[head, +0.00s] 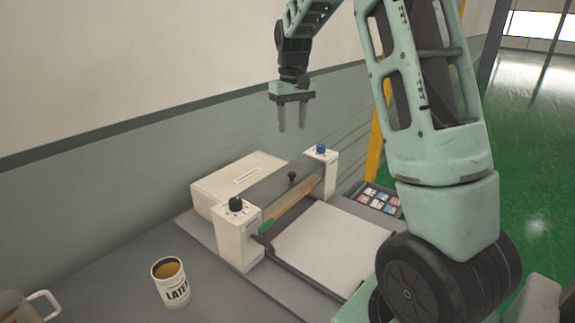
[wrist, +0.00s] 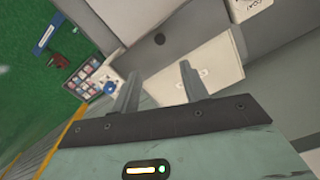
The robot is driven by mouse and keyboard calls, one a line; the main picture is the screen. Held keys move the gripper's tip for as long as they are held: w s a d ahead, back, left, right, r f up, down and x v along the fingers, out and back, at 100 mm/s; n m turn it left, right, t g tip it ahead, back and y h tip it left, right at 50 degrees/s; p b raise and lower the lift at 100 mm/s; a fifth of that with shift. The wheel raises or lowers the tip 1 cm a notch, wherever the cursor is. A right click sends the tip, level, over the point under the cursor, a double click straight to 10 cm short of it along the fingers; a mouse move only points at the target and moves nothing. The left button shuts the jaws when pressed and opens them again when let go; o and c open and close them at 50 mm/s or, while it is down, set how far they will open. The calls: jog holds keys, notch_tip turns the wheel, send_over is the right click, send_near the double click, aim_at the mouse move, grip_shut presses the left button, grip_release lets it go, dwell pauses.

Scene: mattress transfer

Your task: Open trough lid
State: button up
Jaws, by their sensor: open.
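The trough lid (head: 268,190) is a dark grey panel between the two white end posts of a coating machine. It looks closed, with a small black knob (head: 292,176) near its middle. In the wrist view the lid (wrist: 188,32) and its knob (wrist: 159,39) lie beyond my fingertips. My gripper (head: 292,128) is open and empty, pointing down. It hangs above the machine, apart from the knob. The wrist view shows its two fingers (wrist: 160,72) spread. The trough's inside is hidden.
A white box (head: 240,178) stands behind the machine, near the wall. A white sheet (head: 330,245) lies in front. A blue knob (head: 321,149) and black knob (head: 236,204) top the posts. A labelled cup (head: 170,284) and mug (head: 25,308) stand left; a sample tray (head: 378,198) sits right.

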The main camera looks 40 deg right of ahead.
aim_at(292, 173)
notch_tip(292, 173, down, 15)
jog(key=p, duration=0.3)
jog(key=shift+r, duration=0.15)
jog(key=shift+c, duration=0.4)
grip_shut()
